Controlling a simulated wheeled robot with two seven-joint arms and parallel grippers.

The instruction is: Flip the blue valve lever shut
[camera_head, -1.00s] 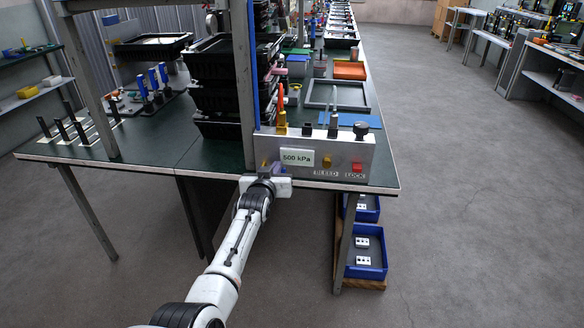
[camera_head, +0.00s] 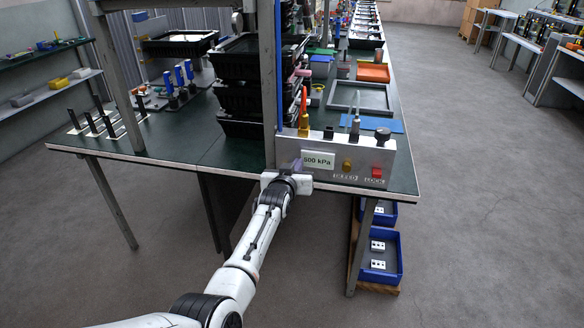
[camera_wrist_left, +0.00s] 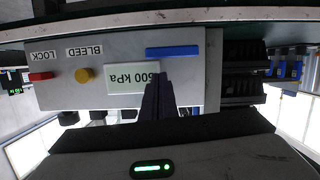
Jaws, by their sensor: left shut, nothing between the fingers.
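The grey valve panel (camera_head: 382,160) stands at the table's front edge, with a white "500 kPa" label (camera_head: 320,160). In the left wrist view the panel is upside down and a blue lever (camera_wrist_left: 172,51) lies horizontally across it, just above the label. In the head view I cannot make out the lever; my arm covers that area. My left gripper (camera_head: 297,165) is at the panel's left part, beside the label. Its shut, empty fingers (camera_wrist_left: 158,97) point at the panel and overlap the label's edge, with their tips just below the lever. Contact cannot be told. My right gripper is out of view.
The panel also carries a yellow BLEED knob (camera_head: 347,166), a red LOCK button (camera_head: 377,172) and a black knob (camera_head: 382,135) on top. A metal post (camera_head: 268,80) rises left of it. Blue bins (camera_head: 382,258) stand below the table. The floor at right is clear.

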